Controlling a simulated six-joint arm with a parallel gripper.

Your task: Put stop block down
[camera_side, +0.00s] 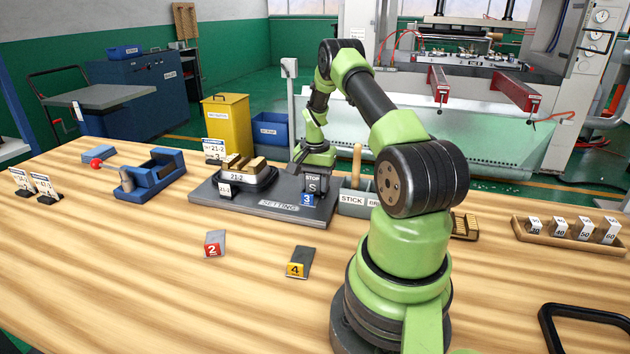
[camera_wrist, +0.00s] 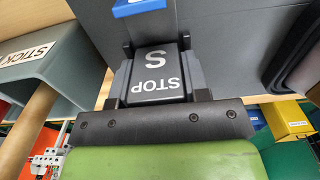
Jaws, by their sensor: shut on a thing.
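The stop block (camera_side: 313,185) is a dark grey block lettered STOP and S. In the wrist view the stop block (camera_wrist: 156,76) sits between my two fingers. My gripper (camera_side: 314,176) is shut on it at the right end of the dark setting plate (camera_side: 235,205). The block is at the plate, just behind a blue tag marked 3 (camera_side: 307,200). In the wrist view the blue tag (camera_wrist: 138,7) shows just past the block. I cannot tell whether the block's underside touches the plate.
A grey STICK holder (camera_side: 352,202) with a wooden handle is close on the right. Tags 2 (camera_side: 213,249) and 4 (camera_side: 296,269) mark small grey pieces in front. A blue fixture (camera_side: 150,178) stands left.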

